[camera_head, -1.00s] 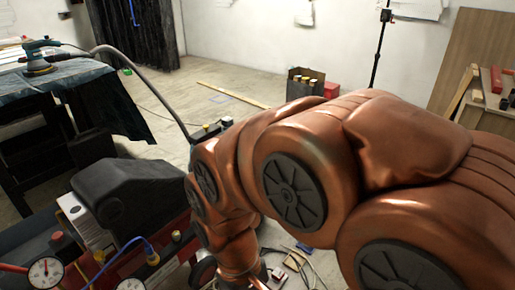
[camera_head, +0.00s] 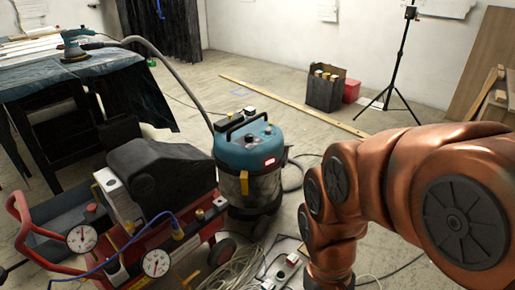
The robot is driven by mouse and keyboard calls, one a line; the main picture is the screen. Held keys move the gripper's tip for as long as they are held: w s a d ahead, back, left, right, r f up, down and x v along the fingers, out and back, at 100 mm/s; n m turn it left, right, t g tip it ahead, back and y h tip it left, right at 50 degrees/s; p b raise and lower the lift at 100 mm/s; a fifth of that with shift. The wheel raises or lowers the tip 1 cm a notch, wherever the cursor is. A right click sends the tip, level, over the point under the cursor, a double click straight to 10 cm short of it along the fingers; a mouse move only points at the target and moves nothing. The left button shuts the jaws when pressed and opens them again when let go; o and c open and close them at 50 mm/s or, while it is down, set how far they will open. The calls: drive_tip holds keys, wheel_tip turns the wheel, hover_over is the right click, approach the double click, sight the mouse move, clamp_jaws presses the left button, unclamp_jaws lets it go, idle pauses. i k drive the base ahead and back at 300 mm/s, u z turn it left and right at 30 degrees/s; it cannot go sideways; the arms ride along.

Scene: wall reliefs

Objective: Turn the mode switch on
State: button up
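A blue-topped workshop vacuum (camera_head: 249,150) stands on the floor at the middle of the view, with a black handle and a dark knob (camera_head: 250,139) on top. A small red lit patch (camera_head: 271,161) shows on its front. I cannot tell which part is the mode switch; the compressor also has fittings of its own. My copper-coloured arm comes in from the right and bends down to the bottom edge, right of the vacuum. My gripper is out of the picture below, so its state is hidden.
A red compressor (camera_head: 165,235) with gauges stands at left front. A covered table (camera_head: 80,75) with a sander is at far left. Loose cables (camera_head: 238,268) lie before the vacuum.

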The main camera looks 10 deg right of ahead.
sight(249, 137)
drive_tip(key=k, duration=0.6)
drive_tip(key=u, duration=0.95)
drive_tip(key=i, duration=1)
drive_tip(key=u, duration=0.05)
